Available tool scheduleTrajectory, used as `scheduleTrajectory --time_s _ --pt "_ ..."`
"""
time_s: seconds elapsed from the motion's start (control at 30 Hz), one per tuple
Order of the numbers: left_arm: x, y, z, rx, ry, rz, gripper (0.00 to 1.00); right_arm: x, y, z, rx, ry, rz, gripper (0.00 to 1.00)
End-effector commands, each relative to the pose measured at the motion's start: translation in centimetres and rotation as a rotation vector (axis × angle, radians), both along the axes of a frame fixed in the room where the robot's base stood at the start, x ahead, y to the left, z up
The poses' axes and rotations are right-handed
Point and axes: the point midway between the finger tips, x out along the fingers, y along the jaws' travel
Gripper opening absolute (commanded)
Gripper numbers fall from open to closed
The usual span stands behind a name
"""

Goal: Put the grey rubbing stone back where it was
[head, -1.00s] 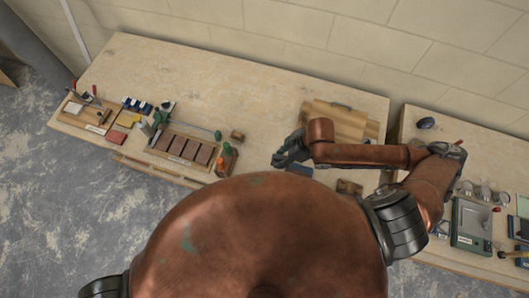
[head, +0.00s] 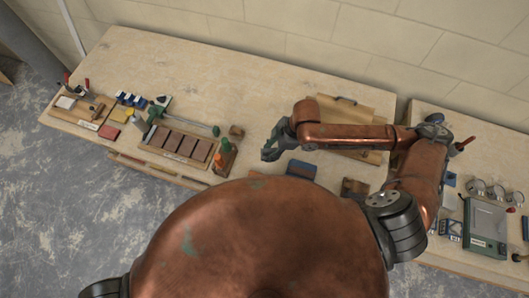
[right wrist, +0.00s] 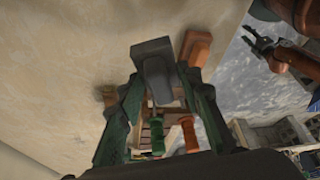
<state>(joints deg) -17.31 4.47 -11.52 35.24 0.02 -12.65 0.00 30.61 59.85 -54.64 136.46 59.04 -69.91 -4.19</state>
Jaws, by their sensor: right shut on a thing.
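My right gripper (head: 267,153) is over the middle of the bench. In the right wrist view the same gripper (right wrist: 163,75) has its two green fingers on either side of a grey block, the rubbing stone (right wrist: 152,62), and is shut on it. The head view does not show the stone clearly. A board with several brown slabs (head: 180,145) lies left of the gripper; part of it shows between the fingers in the wrist view. My left gripper (right wrist: 257,40) shows at the upper right of the wrist view, its fingers apart and empty.
A holder with orange and green handled tools (head: 222,160) stands between the slab board and my gripper. A small brown block (head: 236,131) lies behind it. A blue-topped block (head: 301,170) lies right of the gripper. Wooden boards (head: 345,110) lie behind my forearm. The back of the bench is clear.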

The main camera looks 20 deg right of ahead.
Motion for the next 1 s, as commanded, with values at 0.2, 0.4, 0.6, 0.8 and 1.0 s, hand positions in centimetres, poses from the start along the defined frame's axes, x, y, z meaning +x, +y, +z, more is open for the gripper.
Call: scheduleTrajectory --time_s 0.2,0.4,0.6,0.8,1.0 --pt "0.4 0.0 0.2 -0.001 -0.006 -0.001 0.40 2.8 0.7 -3.6 0.000 0.001 -0.001 0.10" --pt "0.5 0.0 0.2 -0.001 -0.008 -0.001 0.40 3.8 0.8 -4.8 -0.001 0.001 0.001 0.10" --pt "0.6 0.0 0.4 0.000 -0.009 -0.001 0.40 4.1 0.9 -6.9 0.000 0.005 0.000 0.10" --pt "0.6 0.2 0.6 0.002 -0.010 -0.001 0.40 4.2 0.9 -8.4 0.000 0.001 0.001 0.10" --pt "0.6 0.2 0.6 0.002 -0.009 -0.001 0.40 4.1 0.9 -8.4 -0.001 0.002 0.002 0.10"
